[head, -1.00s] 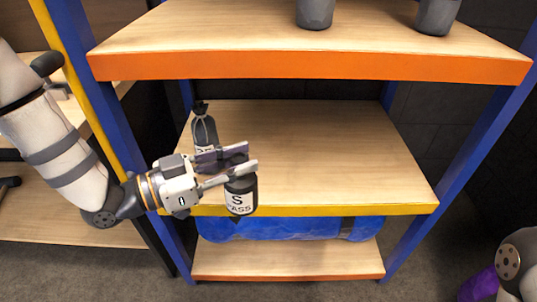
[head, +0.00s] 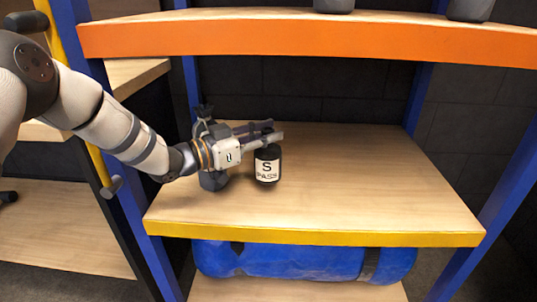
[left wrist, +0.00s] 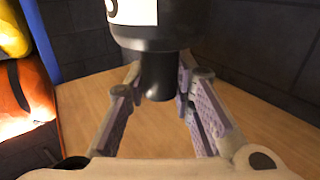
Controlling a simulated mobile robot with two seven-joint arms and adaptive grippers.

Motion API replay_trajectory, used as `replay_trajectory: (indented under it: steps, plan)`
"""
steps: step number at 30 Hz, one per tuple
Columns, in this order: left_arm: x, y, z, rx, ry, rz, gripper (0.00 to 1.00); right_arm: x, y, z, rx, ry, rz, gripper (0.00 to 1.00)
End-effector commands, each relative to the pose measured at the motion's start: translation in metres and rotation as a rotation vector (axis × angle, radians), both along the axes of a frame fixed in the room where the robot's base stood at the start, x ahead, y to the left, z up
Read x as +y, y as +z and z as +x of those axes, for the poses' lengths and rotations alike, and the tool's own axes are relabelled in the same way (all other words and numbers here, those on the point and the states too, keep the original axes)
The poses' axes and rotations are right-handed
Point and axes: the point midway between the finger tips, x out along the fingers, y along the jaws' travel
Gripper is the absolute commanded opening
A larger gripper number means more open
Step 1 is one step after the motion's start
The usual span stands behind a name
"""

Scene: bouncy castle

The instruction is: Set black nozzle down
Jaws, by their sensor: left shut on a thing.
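The black nozzle (head: 267,169), with a white label reading "S PASS", is held upright at the tips of my left gripper (head: 271,133). In the left wrist view, its narrow black neck sits between the fingers (left wrist: 160,84), and its wide black body (left wrist: 158,37) is at the top. It is over the middle wooden shelf (head: 345,200); I cannot tell whether its base touches the board. My right gripper is out of view.
A second black object (head: 213,181) stands on the shelf behind my left gripper, partly hidden. The shelf's right side is clear. An orange-edged shelf (head: 330,42) is above, blue posts (head: 500,190) at the sides. A blue roll (head: 300,262) lies below.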

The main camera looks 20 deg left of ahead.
Motion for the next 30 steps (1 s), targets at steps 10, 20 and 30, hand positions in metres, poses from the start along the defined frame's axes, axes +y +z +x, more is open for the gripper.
replay_trajectory:
  steps: [10,20,30]
  plan:
    - [0.003,-0.036,0.006,-0.005,0.001,0.0,0.0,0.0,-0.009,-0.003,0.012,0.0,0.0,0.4]
    - [0.003,-0.039,0.006,-0.003,0.001,0.002,0.4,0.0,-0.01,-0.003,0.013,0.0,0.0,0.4]
    - [0.003,-0.034,0.006,-0.004,0.001,0.001,0.42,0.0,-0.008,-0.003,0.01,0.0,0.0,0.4]
